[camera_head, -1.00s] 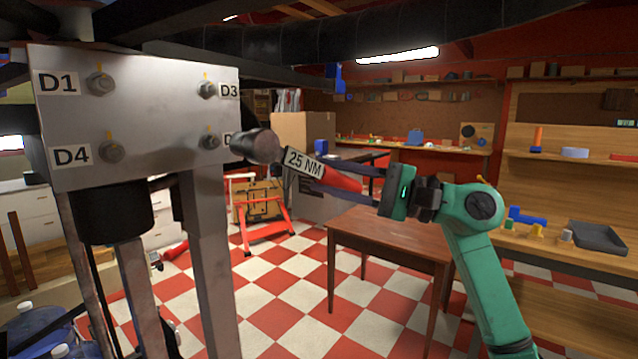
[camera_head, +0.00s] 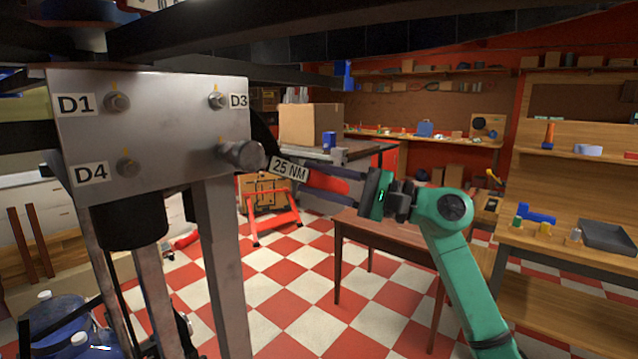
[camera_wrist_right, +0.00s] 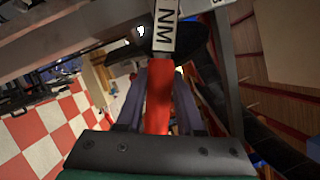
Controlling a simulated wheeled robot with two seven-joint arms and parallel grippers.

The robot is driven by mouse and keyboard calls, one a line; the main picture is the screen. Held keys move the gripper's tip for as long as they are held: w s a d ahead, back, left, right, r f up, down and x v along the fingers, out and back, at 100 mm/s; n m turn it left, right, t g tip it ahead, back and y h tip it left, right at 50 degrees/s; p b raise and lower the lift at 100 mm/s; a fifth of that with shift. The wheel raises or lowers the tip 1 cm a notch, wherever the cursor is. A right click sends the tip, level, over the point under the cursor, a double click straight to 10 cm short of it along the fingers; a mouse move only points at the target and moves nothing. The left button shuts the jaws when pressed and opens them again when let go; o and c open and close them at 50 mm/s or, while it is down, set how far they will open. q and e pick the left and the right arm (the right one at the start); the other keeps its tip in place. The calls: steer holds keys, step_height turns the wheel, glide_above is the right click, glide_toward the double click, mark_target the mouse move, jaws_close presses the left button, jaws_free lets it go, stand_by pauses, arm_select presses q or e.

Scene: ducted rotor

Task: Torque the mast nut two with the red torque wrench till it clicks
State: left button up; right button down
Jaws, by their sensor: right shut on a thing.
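The grey mast plate (camera_head: 165,135) carries nuts labelled D1 (camera_head: 118,102), D3 (camera_head: 217,100) and D4 (camera_head: 128,167). The torque wrench's dark round head (camera_head: 243,154) is at the plate's lower right corner. It hides the fourth nut and its label; whether it is seated on that nut I cannot tell. The wrench bears a "25 NM" tag (camera_head: 290,169). My right gripper (camera_head: 312,178) is shut on the wrench's red handle, which shows between the fingers in the right wrist view (camera_wrist_right: 158,95). My left gripper is not in view.
A wooden table (camera_head: 390,233) stands behind my right arm. Dark beams (camera_head: 300,75) run above the plate, and metal legs (camera_head: 222,250) stand below it. A red stand (camera_head: 270,215) is on the checkered floor. Shelves with small parts line the right side.

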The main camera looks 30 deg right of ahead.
steer(key=shift+w, duration=0.2)
steer(key=shift+w+a+p, duration=0.3)
steer(key=shift+w+p, duration=0.1)
steer(key=shift+w, duration=0.25)
steer(key=shift+s+a+f+m+t+b, duration=0.15)
steer(key=shift+a+f+m+t+b, duration=0.3)
steer(key=shift+f+m+b, duration=0.5)
steer(key=shift+s+a+f+m+t+b, duration=0.2)
steer(key=shift+a+f+m+b, duration=0.5)
steer(key=shift+b, duration=0.5)
steer(key=shift+s+a+f+m+t+b, duration=0.1)
steer(key=shift+a+f+m+t+b, duration=0.3)
steer(key=shift+f+m+b, duration=0.45)
steer(key=shift+r+b, duration=0.2)
steer(key=shift+b, duration=0.1)
steer(key=shift+s+d+b, duration=0.3)
steer(key=shift+s+b, duration=0.4)
steer(key=shift+s, duration=0.1)
steer(key=shift+s+d+b, duration=0.35)
steer(key=shift+s+b, duration=0.35)
steer(key=shift+s, duration=0.05)
steer(key=shift+s+d+b, duration=0.3)
steer(key=shift+s+b, duration=0.4)
steer(key=shift+s, duration=0.1)
